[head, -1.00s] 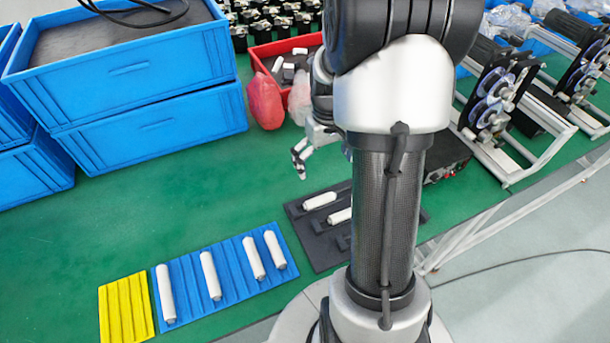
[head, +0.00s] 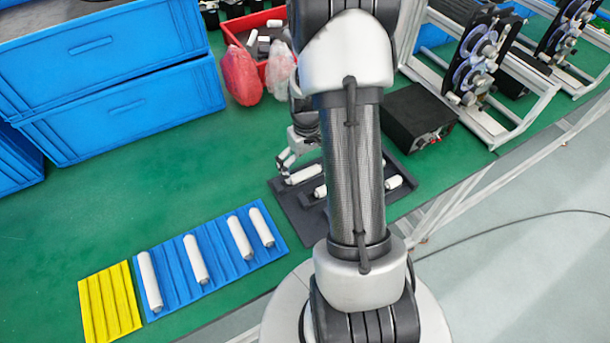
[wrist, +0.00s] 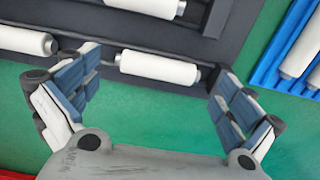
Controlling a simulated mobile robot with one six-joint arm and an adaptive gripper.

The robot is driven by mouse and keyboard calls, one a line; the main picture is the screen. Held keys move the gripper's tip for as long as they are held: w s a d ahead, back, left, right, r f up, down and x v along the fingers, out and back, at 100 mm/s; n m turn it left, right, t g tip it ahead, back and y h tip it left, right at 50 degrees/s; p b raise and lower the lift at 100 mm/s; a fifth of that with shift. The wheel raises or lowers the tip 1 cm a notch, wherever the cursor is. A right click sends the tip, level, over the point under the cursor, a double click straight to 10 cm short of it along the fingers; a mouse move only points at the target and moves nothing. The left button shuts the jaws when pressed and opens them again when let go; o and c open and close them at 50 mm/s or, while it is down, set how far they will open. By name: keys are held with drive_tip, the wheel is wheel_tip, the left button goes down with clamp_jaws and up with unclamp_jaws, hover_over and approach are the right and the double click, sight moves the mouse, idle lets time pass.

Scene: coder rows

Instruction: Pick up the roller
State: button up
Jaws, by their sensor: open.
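A black tray (head: 292,207) holds several white rollers, partly hidden behind my arm in the head view. One roller (head: 303,174) lies at its left end, and another (head: 393,182) lies at the right. My gripper (head: 286,163) is just above the tray's far left edge. In the wrist view my gripper (wrist: 155,88) is open and empty, its two fingers wide apart. A white roller (wrist: 158,67) lies in the tray slot ahead, between the fingers in the picture. Another roller (wrist: 25,40) lies to its left. The gap between fingers and roller is hard to judge.
A blue ridged mat (head: 172,262) with several white rollers lies left of the tray, beside a yellow ridged mat (head: 110,303). Stacked blue crates (head: 130,110) and a red bin (head: 232,30) stand behind. A black box (head: 420,118) stands right. Green table is clear between.

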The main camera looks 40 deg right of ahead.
sight(307, 174)
wheel_tip(307, 174, down, 4)
drive_tip(key=shift+r+b, duration=0.1)
drive_tip(key=shift+b, duration=0.45)
drive_tip(key=shift+r, duration=0.1)
drive_tip(key=shift+c, duration=0.5)
drive_tip(key=c, duration=0.7)
